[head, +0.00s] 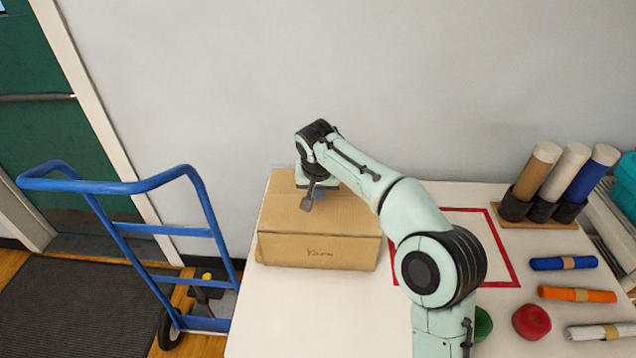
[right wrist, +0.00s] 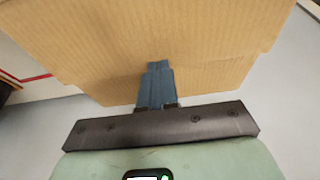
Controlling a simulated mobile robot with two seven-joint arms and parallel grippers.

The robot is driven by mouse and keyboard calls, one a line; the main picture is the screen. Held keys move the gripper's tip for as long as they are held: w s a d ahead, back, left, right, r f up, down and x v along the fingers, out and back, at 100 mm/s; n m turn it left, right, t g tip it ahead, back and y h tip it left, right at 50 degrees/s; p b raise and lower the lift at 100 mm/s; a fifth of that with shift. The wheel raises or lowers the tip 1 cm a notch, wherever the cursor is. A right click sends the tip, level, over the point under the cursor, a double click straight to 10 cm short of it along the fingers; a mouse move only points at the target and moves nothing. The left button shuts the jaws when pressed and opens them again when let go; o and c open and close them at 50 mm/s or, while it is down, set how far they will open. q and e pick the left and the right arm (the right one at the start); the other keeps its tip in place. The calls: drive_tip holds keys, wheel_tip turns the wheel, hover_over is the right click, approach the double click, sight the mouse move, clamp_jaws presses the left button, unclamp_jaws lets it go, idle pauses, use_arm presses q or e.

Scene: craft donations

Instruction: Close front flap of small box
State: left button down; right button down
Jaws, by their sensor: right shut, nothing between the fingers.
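The small cardboard box (head: 285,252) stands on the white table, with handwriting on its front wall. Its top (head: 278,215) looks covered by cardboard panels. I cannot tell for certain which panel is the front flap or whether it lies fully flat. My right gripper (head: 308,202) is over the top of the box, fingers shut and empty. In the right wrist view the shut fingers (right wrist: 157,72) lie in front of a broad cardboard surface (right wrist: 215,40); touching or apart is unclear. My right arm hides the box's back right part. My left gripper is out of view.
A red taped outline (head: 497,235) marks the table right of the box. Upright rolls (head: 537,170) stand behind several lying rolls (head: 577,295). A red ball-like item (head: 531,321) lies near my arm. A blue hand truck (head: 160,230) stands left of the table.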

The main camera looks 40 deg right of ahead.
drive_tip(key=shift+f, duration=0.6)
